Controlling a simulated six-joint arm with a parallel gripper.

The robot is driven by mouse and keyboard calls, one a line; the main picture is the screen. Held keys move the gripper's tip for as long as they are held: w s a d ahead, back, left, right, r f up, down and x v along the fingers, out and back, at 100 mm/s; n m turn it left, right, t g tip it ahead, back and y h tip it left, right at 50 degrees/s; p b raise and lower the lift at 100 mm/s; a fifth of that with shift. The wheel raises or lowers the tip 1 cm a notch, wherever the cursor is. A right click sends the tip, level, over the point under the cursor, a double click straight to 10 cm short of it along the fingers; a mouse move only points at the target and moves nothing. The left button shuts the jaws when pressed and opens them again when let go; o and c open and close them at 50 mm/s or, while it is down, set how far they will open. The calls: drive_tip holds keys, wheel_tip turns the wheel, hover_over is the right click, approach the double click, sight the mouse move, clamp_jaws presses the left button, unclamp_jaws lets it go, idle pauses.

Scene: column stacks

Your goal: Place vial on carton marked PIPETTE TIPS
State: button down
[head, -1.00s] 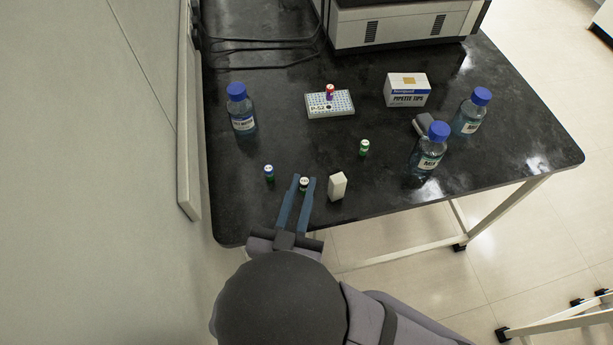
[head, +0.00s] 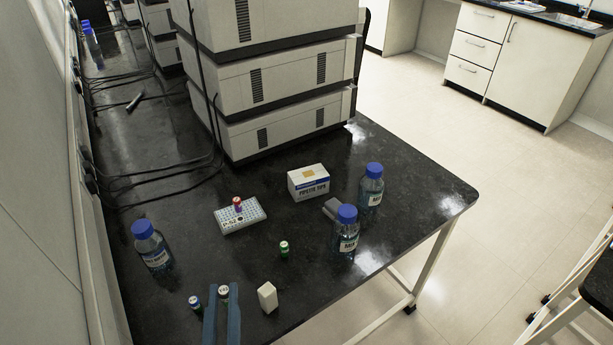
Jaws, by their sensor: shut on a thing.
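My gripper (head: 222,289) is at the bottom of the head view, with its two blue fingers on either side of a small dark vial with a white, marked cap (head: 224,294). It is shut on this vial; the vial's lower part is partly hidden, and I cannot tell whether it is clear of the table. The white carton marked PIPETTE TIPS (head: 309,183) stands farther back and to the right, with a blue band and a tan patch on its top. Nothing stands on the carton.
A blue-marked vial (head: 195,303) and a white block (head: 267,297) flank my gripper. A green vial (head: 284,249), a rack (head: 247,221) bearing a red-capped vial (head: 238,203), and blue-capped bottles (head: 153,246) (head: 346,233) (head: 370,187) stand around. A grey object (head: 330,208) lies before the carton.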

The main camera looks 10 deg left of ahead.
wheel_tip(320, 180, up, 7)
drive_tip(key=w+a+h+b, duration=0.1)
drive_tip(key=w+a, duration=0.5)
drive_tip(key=w, duration=0.5)
drive_tip(key=m+h+b, duration=0.2)
drive_tip(key=b, duration=0.1)
hover_over(308, 179)
wheel_tip(308, 179, down, 4)
drive_tip(key=shift+t, duration=0.3)
drive_tip(key=shift+w+f, duration=0.1)
drive_tip(key=shift+f, duration=5.4)
